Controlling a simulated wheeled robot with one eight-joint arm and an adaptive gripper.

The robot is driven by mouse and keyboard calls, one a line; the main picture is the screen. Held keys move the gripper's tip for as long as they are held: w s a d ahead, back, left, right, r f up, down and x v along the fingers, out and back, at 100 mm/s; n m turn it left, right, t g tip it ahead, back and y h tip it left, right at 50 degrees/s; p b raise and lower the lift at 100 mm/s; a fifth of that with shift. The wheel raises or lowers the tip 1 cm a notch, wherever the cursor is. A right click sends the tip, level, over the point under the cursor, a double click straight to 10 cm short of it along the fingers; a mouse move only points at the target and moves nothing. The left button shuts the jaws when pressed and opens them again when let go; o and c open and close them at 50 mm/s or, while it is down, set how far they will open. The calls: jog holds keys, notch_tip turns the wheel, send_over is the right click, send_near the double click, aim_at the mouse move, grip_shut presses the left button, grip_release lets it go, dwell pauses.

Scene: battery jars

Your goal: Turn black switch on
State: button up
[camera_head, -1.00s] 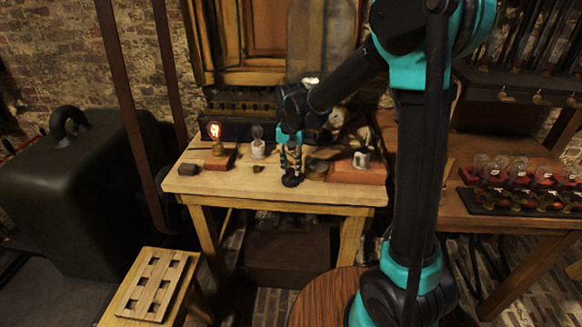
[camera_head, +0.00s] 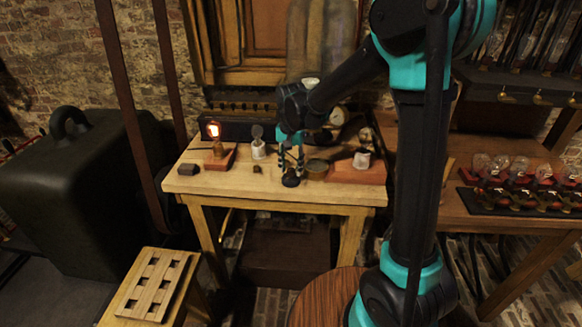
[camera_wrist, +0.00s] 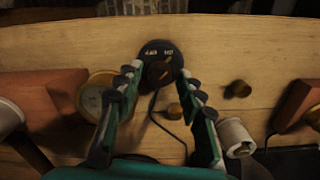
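The black switch (camera_head: 291,181) is a round dark disc on the wooden table, near its front edge. In the wrist view its base (camera_wrist: 150,47) carries small white lettering, too small to read, and a dark knob (camera_wrist: 158,72) stands on it. My gripper (camera_head: 290,160) points down over the switch. In the wrist view my gripper (camera_wrist: 159,74) is open, with a fingertip on each side of the knob. I cannot tell whether either finger touches it.
A lit bulb (camera_head: 214,131) stands on a reddish block at the table's left. Nearby are a white socket with an unlit bulb (camera_head: 258,150), a small brass knob (camera_wrist: 238,88) and a round brass gauge (camera_wrist: 96,94). A reddish block (camera_head: 350,174) is at the right.

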aim_at(291, 169)
jog(key=shift+o, duration=0.2)
jog(key=shift+r, duration=0.1)
notch_tip(291, 169, up, 12)
dwell(0.5)
